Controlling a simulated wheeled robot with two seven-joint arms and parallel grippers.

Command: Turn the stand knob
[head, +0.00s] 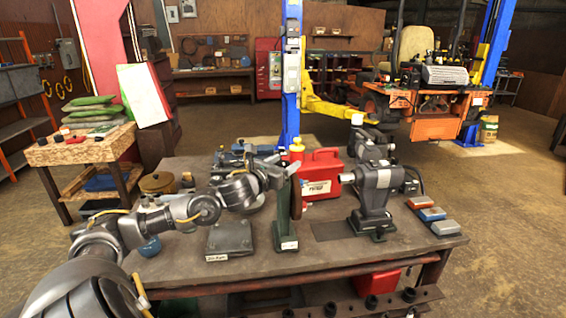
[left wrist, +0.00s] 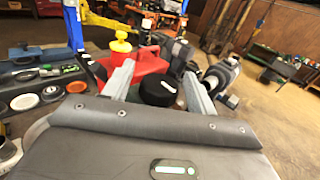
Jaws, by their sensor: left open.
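The green stand (head: 284,222) stands upright on the workbench, left of its middle. My left gripper (head: 284,168) is at the stand's top in the head view and covers part of it. In the left wrist view a black round knob (left wrist: 158,92) lies between the two open fingers of my left gripper (left wrist: 157,84). The fingers are on either side of the knob; I cannot tell whether they touch it. In the head view the knob is hidden or too small to make out. My right gripper is in neither view.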

